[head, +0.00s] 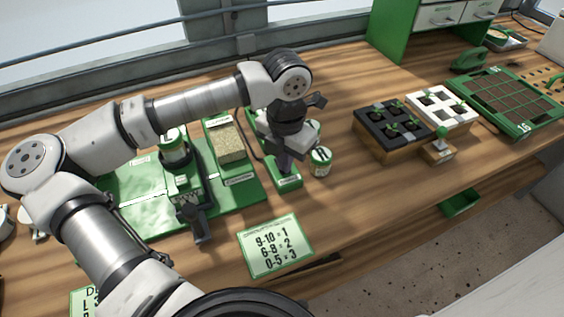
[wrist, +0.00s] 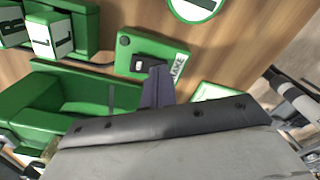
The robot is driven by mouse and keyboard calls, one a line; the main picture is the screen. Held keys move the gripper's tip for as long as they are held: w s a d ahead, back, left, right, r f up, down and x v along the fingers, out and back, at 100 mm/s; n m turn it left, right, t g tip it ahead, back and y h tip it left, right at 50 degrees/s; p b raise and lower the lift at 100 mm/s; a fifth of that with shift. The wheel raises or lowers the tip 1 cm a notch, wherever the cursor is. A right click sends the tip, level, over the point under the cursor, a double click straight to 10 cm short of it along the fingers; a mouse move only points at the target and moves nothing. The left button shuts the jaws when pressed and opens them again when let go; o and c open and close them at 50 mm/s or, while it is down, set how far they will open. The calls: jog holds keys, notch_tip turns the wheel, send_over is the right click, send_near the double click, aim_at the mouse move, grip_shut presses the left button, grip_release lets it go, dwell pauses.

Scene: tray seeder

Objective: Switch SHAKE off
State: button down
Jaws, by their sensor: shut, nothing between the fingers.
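The SHAKE switch is a small dark rocker with a pale part (wrist: 145,64) on a green box (wrist: 125,66). A white label beside it reads partly "AKE"; my finger hides the rest. In the head view the green box (head: 288,182) sits on the bench below my gripper, its top partly hidden. My gripper (head: 284,166) points down at the box, shut and empty. In the wrist view the dark fingertips (wrist: 156,72) are right beside the rocker. I cannot tell whether they touch it, or which way the rocker is set.
A round green-and-white tin (head: 320,162) stands close right of the switch box. The green seeder base (head: 225,202) lies to the left. A number card (head: 275,246) lies in front. Seedling trays (head: 392,132) stand on the right, with bare bench between.

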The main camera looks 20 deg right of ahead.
notch_tip(320, 180, up, 7)
jog(key=p, duration=0.2)
dwell(0.6)
jog(key=shift+f, duration=0.1)
dwell(0.4)
